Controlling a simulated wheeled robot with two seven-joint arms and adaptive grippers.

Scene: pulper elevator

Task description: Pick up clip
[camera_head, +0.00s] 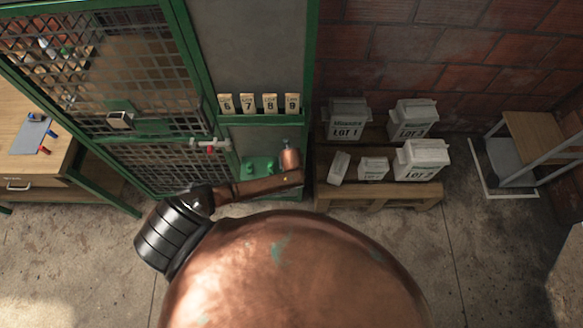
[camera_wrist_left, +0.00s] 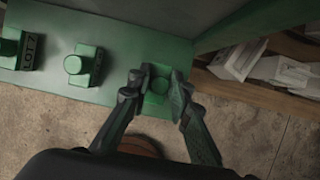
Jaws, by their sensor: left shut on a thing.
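A green clip (camera_wrist_left: 159,84) with a round knob sits between the fingertips of my left gripper (camera_wrist_left: 156,90), at the right end of a green shelf (camera_wrist_left: 110,38) in the left wrist view. The fingers are closed on its two sides. I cannot tell whether it touches the shelf. Two more green clips stand to its left, one in the middle (camera_wrist_left: 82,64) and one at the far left (camera_wrist_left: 14,50) with a LOT label.
A green-framed mesh door (camera_head: 120,70) with a latch (camera_head: 210,143) stands left of the shelf. Number cards (camera_head: 248,103) hang above it. LOT boxes (camera_head: 420,160) sit on a wooden pallet (camera_head: 375,196) to the right. A wooden desk (camera_head: 30,150) is at the far left.

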